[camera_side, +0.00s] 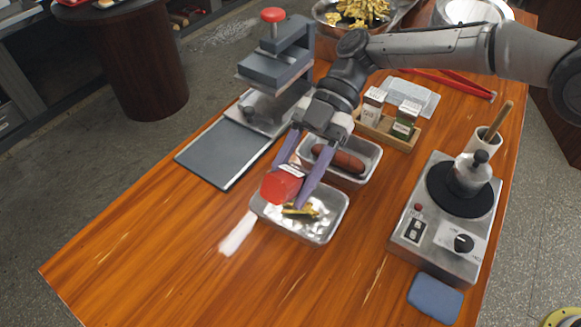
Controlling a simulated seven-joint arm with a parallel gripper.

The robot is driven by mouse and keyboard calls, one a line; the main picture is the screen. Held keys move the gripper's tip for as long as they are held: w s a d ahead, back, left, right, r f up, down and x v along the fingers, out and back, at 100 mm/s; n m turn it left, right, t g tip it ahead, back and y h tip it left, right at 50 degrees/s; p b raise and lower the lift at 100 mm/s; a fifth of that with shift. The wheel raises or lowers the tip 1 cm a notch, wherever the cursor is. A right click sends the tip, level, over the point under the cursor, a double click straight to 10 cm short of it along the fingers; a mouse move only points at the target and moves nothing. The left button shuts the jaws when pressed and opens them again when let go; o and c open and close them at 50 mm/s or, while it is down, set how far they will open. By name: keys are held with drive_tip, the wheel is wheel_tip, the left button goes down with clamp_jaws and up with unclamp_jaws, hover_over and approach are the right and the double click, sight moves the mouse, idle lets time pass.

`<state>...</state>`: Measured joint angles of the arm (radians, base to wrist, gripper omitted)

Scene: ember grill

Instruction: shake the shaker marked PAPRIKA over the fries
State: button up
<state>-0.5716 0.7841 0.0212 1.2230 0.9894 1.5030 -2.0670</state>
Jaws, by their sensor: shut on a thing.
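My gripper (297,185) has purple fingers and is shut on a red shaker (282,185). The shaker is tilted, with a pale strip on its upper edge; its marking cannot be read here. It is held above a small metal tray (325,232), over the tray's left part. A few yellow fries (302,211) lie in this tray, partly hidden behind the shaker and the fingers. A larger heap of fries (360,12) sits in a metal bowl at the back.
A wooden rack (398,139) holds a white-topped shaker (372,105) and a green-marked one (405,119). A second metal tray holds a sausage (338,158). A burner (432,238) stands right, a press (272,75) back left.

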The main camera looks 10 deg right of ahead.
sight(289, 172)
idle(0.4)
drive_tip(key=shift+r, duration=1.65)
wheel_tip(289, 172, down, 4)
drive_tip(key=shift+r, duration=0.25)
drive_tip(key=w+d+r+m+t+y, duration=0.1)
drive_tip(key=w+d+r+m+t, duration=0.2)
drive_tip(key=w+d+m+t, duration=0.5)
drive_tip(key=w+d+r+m+t+y, duration=0.1)
drive_tip(key=w+d+r+m+t, duration=0.2)
drive_tip(key=w+d+m+t, duration=0.45)
drive_tip(key=s+d+r+m+t+h, duration=0.1)
drive_tip(key=d+m+h, duration=0.4)
drive_tip(key=d, duration=0.9)
drive_tip(key=s+d+r+m+t+h, duration=0.1)
drive_tip(key=s+d+m+t+h, duration=0.2)
drive_tip(key=d, duration=1.1)
drive_tip(key=s+m+h, duration=0.1)
drive_tip(key=m+h, duration=0.1)
drive_tip(key=m, duration=0.1)
drive_tip(key=shift+s+r+t, duration=0.3)
drive_tip(key=shift+s+t, duration=0.05)
